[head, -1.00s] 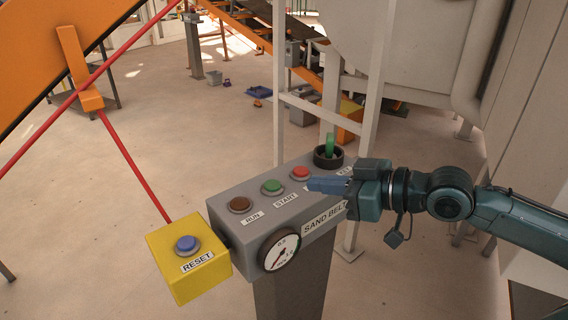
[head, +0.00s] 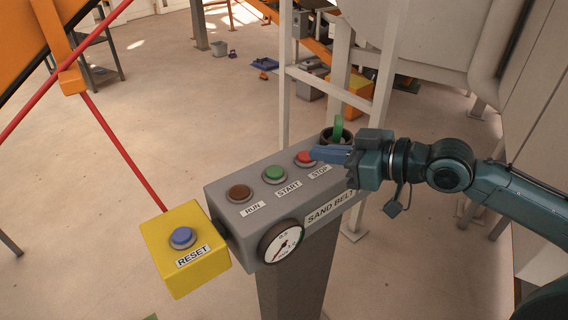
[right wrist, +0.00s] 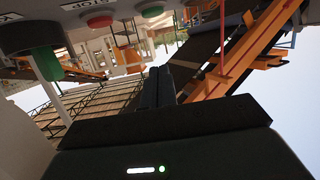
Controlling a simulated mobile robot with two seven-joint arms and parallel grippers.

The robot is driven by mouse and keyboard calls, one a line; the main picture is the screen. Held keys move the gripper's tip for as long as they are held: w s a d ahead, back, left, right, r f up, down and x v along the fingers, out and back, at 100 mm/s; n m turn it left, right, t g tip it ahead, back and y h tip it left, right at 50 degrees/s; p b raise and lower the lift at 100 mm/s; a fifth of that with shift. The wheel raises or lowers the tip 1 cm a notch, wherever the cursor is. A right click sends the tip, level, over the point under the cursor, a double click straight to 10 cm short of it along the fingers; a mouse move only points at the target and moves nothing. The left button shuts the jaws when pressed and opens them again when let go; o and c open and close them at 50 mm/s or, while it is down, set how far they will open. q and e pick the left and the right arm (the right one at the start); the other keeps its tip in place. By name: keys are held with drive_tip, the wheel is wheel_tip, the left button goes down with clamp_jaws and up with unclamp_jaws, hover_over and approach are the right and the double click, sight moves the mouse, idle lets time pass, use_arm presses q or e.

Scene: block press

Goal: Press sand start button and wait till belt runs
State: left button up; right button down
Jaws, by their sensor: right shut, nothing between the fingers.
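The grey SAND BELT control box (head: 226,215) stands on a post in the head view. On its top are a brown RUN lamp or button (head: 239,193), the green START button (head: 274,174) and the red STOP button (head: 306,158). The right gripper (head: 318,153) is shut and empty, its blue fingertips beside the red button, to the right of START. Whether it touches STOP cannot be told. In the right wrist view the green button (right wrist: 152,9) and red button (right wrist: 99,20) show at the top, above the shut fingers. The left gripper is not in view.
A green selector knob (head: 338,128) sits in a dark ring at the box's far end. A yellow RESET box (head: 160,240) with a blue button joins the near end. A round gauge (head: 282,242) is on the front. White frame posts (head: 286,80) stand behind.

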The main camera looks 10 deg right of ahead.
drive_tip(key=p, duration=0.2)
hover_over(284, 180)
wheel_tip(284, 180, down, 2)
drive_tip(key=shift+f, duration=0.1)
wheel_tip(284, 180, down, 4)
drive_tip(key=shift+r, duration=0.25)
drive_tip(key=shift+f, duration=0.4)
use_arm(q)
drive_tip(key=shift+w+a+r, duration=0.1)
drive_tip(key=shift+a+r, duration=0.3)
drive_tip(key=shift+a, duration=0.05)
